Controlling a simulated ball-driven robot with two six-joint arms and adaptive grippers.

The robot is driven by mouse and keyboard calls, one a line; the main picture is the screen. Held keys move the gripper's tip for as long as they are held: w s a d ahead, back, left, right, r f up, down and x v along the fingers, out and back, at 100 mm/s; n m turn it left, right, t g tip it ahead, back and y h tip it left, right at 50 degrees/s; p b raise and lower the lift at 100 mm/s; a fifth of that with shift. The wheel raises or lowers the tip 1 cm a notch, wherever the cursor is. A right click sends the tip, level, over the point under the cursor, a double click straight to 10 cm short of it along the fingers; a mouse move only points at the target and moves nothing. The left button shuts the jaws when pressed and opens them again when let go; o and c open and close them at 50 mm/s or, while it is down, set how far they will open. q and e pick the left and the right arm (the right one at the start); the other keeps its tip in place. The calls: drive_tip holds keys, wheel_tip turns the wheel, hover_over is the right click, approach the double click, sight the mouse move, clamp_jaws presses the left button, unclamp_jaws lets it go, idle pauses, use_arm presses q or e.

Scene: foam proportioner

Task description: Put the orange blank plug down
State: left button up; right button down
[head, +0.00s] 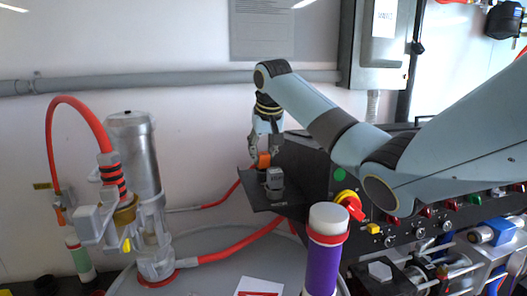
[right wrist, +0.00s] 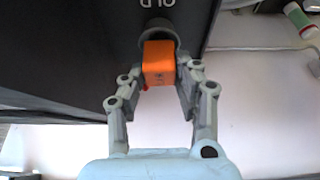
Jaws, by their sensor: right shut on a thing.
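The orange blank plug (head: 263,160) is in my right gripper (head: 265,150), at the back edge of a small black shelf (head: 262,198) in the head view. In the right wrist view the plug (right wrist: 158,63) shows as an orange block between the two fingertips (right wrist: 160,84). A dark grey round part (right wrist: 158,33) shows right behind it; I cannot tell whether they touch. Whether the plug rests on the shelf is not clear. My left gripper is not in view.
A black control panel (head: 310,180) with knobs and lights stands right of the shelf. A purple cylinder with a white cap (head: 323,255) stands in front. A metal cylinder assembly (head: 135,170) with red hoses stands at left on a grey round top (head: 210,265).

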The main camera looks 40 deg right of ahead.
drive_tip(key=shift+f, duration=0.15)
drive_tip(key=c, duration=1)
unclamp_jaws()
drive_tip(key=shift+o, duration=0.2)
drive_tip(key=shift+r, duration=0.25)
drive_tip(key=v, duration=1.2)
drive_tip(key=shift+b, duration=0.45)
drive_tip(key=shift+a, duration=0.1)
